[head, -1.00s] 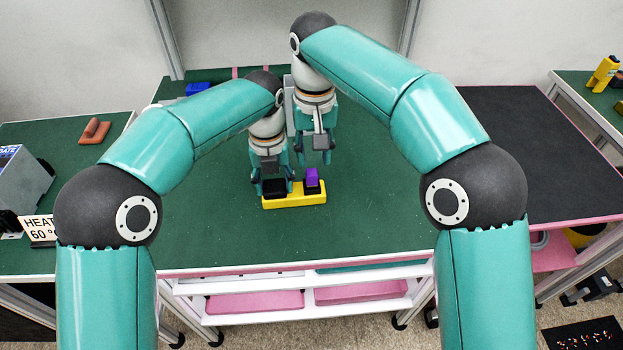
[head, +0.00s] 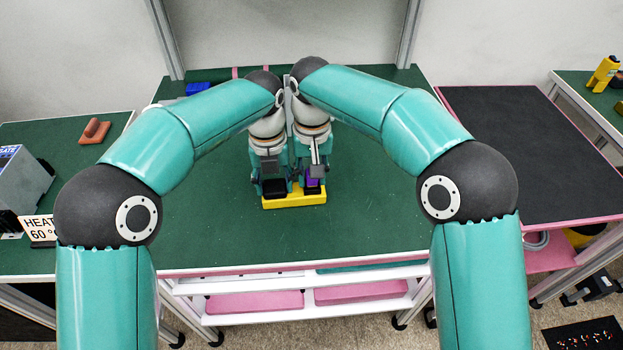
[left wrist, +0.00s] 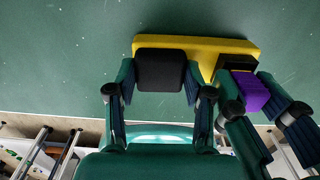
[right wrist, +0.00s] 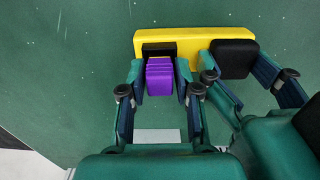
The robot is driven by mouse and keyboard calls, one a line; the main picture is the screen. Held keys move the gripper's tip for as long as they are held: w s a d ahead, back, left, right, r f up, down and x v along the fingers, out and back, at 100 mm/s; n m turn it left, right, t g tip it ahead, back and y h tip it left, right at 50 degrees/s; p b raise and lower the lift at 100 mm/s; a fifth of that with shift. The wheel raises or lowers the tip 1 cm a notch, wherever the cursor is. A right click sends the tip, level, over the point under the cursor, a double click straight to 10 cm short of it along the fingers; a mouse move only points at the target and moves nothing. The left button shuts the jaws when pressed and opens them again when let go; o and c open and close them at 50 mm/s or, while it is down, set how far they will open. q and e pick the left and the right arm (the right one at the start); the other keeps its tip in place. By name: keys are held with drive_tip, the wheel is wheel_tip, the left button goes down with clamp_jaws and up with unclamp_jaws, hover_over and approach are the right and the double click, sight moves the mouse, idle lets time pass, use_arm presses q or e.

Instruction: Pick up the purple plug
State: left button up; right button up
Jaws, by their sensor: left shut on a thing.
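The purple plug (right wrist: 160,78) stands in a dark socket at one end of the yellow base (head: 296,202). It also shows in the left wrist view (left wrist: 250,92) and, partly covered by my right gripper, in the head view. My right gripper (right wrist: 160,88) is open, with its fingers on either side of the plug and narrow gaps visible. My left gripper (left wrist: 160,80) is shut on the black block (left wrist: 161,70) at the other end of the yellow base. The black block also shows in the right wrist view (right wrist: 234,58).
The yellow base sits on the green table (head: 370,220), which is mostly clear around it. A blue block (head: 198,89) lies at the back left. My two grippers are side by side with little room between them. A dark-topped table (head: 530,150) stands at the right.

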clamp_jaws()
drive_tip(key=shift+r, duration=0.1)
wheel_tip(320, 180, up, 10)
drive_tip(key=shift+f, duration=0.1)
use_arm(q)
drive_tip(key=o, duration=1.4)
wheel_tip(320, 180, up, 11)
drive_tip(key=p, duration=0.5)
drive_tip(key=shift+f+p, duration=0.15)
drive_tip(key=shift+p, duration=0.15)
use_arm(e)
wheel_tip(320, 180, up, 6)
drive_tip(key=shift+f, duration=0.15)
